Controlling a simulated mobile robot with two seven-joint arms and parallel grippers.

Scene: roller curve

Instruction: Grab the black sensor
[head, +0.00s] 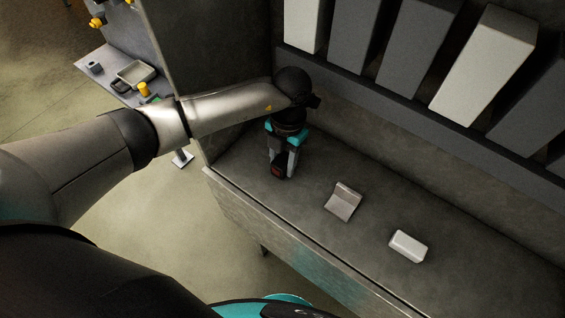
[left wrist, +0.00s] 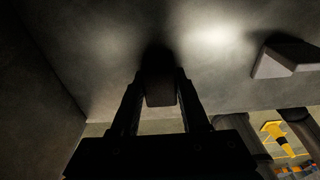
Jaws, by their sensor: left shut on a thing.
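The black sensor (head: 279,171), a small dark block with a reddish face, is at the far left end of the grey bench. My left gripper (head: 284,158) reaches down over it from above and is shut on it. In the left wrist view the sensor (left wrist: 160,93) is a dark block between the two fingertips of the left gripper (left wrist: 158,82). Its underside is too dark to tell whether it touches the bench. My right gripper is in neither view.
A grey angled bracket (head: 343,202) and a white block (head: 408,246) lie on the bench (head: 310,215) to the right. A wall with slanted grey and white panels rises behind. A side table with a tray (head: 136,73) stands at the upper left.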

